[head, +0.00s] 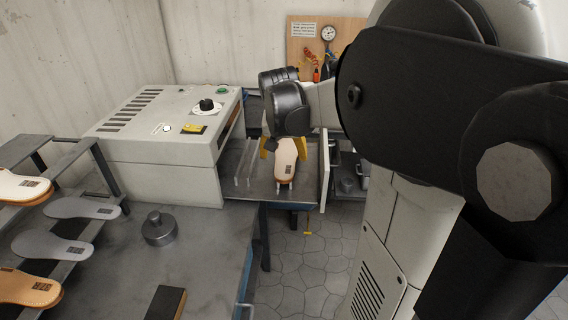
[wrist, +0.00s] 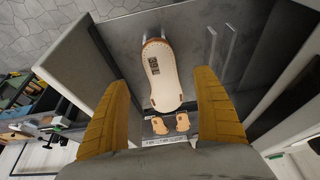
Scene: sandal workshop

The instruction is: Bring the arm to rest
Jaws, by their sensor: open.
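My gripper (head: 282,148) is in the middle of the head view, with its yellow fingers pointing down over a grey metal tray (head: 240,180). In the wrist view my gripper (wrist: 162,80) is open, one finger on each side of a pale sandal sole (wrist: 163,75). Gaps show between the fingers and the sole. The sole also shows in the head view (head: 286,166), below the fingers, with a dark printed label. It appears to lie at the tray beside thin metal rods (wrist: 221,45). Its underside is hidden.
A white machine (head: 165,150) with a black knob stands left of the tray. A pale upright panel (head: 324,170) stands close on the tray's right. A rack with several soles (head: 68,208) and a round metal weight (head: 159,229) are at left. Tiled floor (head: 305,265) shows in front.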

